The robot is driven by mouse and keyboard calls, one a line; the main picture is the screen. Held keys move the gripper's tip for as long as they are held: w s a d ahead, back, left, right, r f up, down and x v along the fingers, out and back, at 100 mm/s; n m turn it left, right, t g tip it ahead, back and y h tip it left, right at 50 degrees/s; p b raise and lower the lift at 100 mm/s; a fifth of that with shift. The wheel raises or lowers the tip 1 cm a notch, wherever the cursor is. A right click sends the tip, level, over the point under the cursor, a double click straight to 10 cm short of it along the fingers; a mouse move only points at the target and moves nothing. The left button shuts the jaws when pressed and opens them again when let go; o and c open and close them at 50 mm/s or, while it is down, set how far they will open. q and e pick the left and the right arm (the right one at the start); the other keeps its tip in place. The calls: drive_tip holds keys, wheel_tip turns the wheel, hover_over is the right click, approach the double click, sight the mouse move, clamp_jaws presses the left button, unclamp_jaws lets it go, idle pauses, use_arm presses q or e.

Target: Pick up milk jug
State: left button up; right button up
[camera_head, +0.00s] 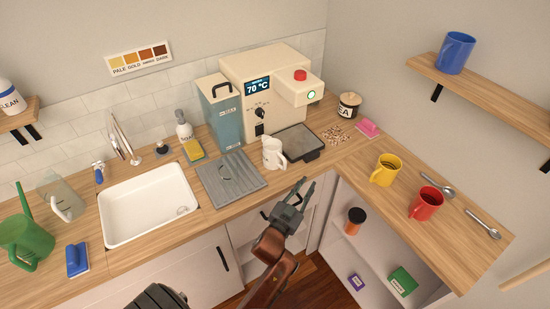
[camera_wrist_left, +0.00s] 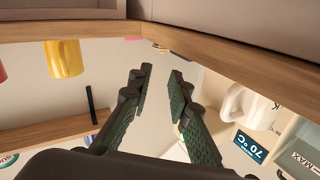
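A white jug (camera_head: 272,153) with a handle stands upright on the wooden counter, by the right edge of the grey ribbed drain mat (camera_head: 230,180) and in front of the coffee machine. It also shows at the right of the left wrist view (camera_wrist_left: 250,106), which looks upside down. My left gripper (camera_head: 304,187) is in front of the counter's front edge, to the right of and nearer than the jug. Its fingers (camera_wrist_left: 160,82) are apart with nothing between them. It does not touch the jug. My right gripper is not in view.
A coffee machine (camera_head: 262,85) with a drip tray (camera_head: 298,142) stands behind. A yellow mug (camera_head: 385,171) and a red mug (camera_head: 425,204) are on the right counter. The sink (camera_head: 148,204) and a clear pitcher (camera_head: 62,198) are left. Open shelves lie below the right counter.

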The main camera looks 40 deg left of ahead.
sight(285, 167)
use_arm(q)
drive_tip(key=s+a+r+n+y, duration=0.1)
drive_tip(key=s+a, duration=0.1)
drive_tip(key=s+a+r+n+y, duration=0.1)
drive_tip(key=s+a+r, duration=0.1)
drive_tip(key=s+a+r+n+y, duration=0.1)
drive_tip(key=s+a+n, duration=0.1)
drive_tip(key=a, duration=0.1)
drive_tip(key=shift+r+g, duration=0.2)
drive_tip(key=shift+g, duration=0.1)
drive_tip(key=x, duration=0.5)
drive_tip(key=f+b+x, duration=0.1)
drive_tip(key=x, duration=0.1)
drive_tip(key=shift+w+a, duration=0.15)
drive_tip(key=shift+a, duration=0.25)
clamp_jaws()
drive_tip(key=shift+r, duration=0.1)
